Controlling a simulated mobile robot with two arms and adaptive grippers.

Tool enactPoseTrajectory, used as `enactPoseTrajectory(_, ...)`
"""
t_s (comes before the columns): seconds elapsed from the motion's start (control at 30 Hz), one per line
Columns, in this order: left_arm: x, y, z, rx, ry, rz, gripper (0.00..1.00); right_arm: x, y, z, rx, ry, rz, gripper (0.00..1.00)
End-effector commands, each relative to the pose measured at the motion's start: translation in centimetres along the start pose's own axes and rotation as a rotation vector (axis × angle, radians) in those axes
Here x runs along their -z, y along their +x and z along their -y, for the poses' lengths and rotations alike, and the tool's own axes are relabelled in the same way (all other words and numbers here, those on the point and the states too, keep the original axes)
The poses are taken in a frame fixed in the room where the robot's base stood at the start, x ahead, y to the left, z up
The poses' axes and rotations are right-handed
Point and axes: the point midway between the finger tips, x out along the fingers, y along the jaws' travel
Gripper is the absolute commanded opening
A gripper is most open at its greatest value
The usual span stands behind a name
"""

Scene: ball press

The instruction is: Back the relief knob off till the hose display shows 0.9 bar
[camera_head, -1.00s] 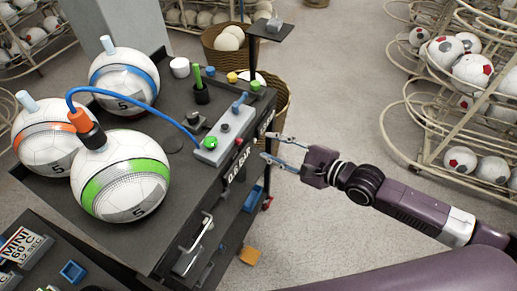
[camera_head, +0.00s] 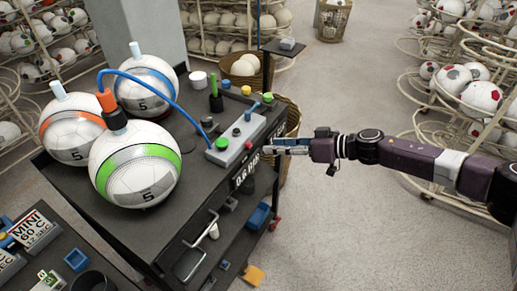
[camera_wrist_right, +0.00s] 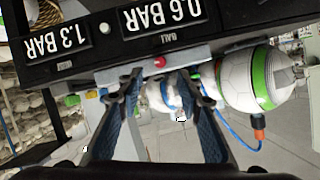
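The grey hose unit (camera_head: 236,138) sits at the cart's right edge with a small red knob (camera_head: 248,145) on its front side. In the wrist view the red knob (camera_wrist_right: 160,62) shows between the fingertips. My right gripper (camera_head: 267,148) is beside that side of the unit. In the wrist view the right gripper (camera_wrist_right: 158,78) has its fingers apart, with nothing seen clamped; contact with the knob cannot be told. Two displays appear upside down in the wrist view: the 1.3 BAR display (camera_wrist_right: 57,43) and the 0.6 BAR display (camera_wrist_right: 163,18), labelled BALL. My left gripper is not in view.
The blue hose (camera_head: 182,108) runs from the unit to an orange and black connector (camera_head: 112,112) on the green-banded ball (camera_head: 135,165). Two other balls stand behind it. A wicker basket (camera_head: 292,120) stands behind the cart.

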Motion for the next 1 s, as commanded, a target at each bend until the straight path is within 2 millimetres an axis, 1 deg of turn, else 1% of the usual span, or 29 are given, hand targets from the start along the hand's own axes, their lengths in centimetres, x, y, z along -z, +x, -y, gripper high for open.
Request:
enactPoseTrajectory(0.03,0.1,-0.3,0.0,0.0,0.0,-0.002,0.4,0.1,0.8,0.2,0.004,0.003,0.0,0.33)
enactPoseTrajectory(0.2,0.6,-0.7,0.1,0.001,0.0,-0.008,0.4,0.1,3.6,0.3,0.004,0.005,-0.002,0.33)
enactPoseTrajectory(0.4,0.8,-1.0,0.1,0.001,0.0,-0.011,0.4,0.1,6.0,0.2,0.002,0.007,-0.002,0.33)
enactPoseTrajectory(0.53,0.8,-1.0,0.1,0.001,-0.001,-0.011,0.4,0.0,6.7,0.2,0.001,0.007,-0.002,0.33)
enactPoseTrajectory(0.8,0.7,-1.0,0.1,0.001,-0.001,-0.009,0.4,0.0,6.8,0.2,0.001,0.008,-0.003,0.33)
enactPoseTrajectory(1.0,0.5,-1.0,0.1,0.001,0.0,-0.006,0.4,0.0,6.8,0.2,0.001,0.008,-0.003,0.11)
